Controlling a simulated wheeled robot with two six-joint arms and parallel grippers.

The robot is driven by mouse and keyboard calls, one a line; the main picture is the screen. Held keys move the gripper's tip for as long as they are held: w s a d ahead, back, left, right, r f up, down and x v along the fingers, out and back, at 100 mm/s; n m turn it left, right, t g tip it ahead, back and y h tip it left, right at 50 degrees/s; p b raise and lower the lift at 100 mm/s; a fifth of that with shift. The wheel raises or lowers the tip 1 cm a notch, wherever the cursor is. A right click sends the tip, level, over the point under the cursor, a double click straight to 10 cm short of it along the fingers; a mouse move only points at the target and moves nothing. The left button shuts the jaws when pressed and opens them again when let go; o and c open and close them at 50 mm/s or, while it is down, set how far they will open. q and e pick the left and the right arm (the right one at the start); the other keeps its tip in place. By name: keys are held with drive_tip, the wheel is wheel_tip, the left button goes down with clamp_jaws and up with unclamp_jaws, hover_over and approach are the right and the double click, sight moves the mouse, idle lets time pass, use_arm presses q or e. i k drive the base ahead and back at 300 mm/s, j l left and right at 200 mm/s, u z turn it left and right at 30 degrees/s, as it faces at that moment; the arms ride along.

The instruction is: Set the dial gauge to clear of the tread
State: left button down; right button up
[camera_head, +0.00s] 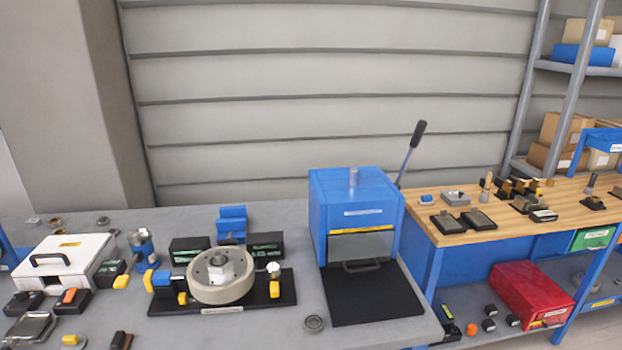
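A wheel (221,287) with a pale tread and a metal hub lies flat on a black fixture plate (255,300) on the grey bench. A small gauge with a round white face (273,268), which looks like the dial gauge, stands at the right of the wheel above a yellow part (275,289). Whether its tip touches the tread is too small to tell. At the wheel's left are a blue part (161,278) and yellow parts (182,298). Neither of my grippers is in view.
Black displays (266,248) and a blue block (232,222) stand behind the fixture. A blue press (355,212) with a lever and a black mat (370,296) stands to the right. A white case (64,262) and small tools crowd the left. A wooden bench (470,233) is further right.

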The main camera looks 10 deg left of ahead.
sight(273, 275)
drive_tip(key=l+u, duration=0.45)
drive_tip(key=l, duration=0.15)
drive_tip(key=l+u, duration=0.5)
drive_tip(key=i+l, duration=0.05)
drive_tip(key=l, duration=0.1)
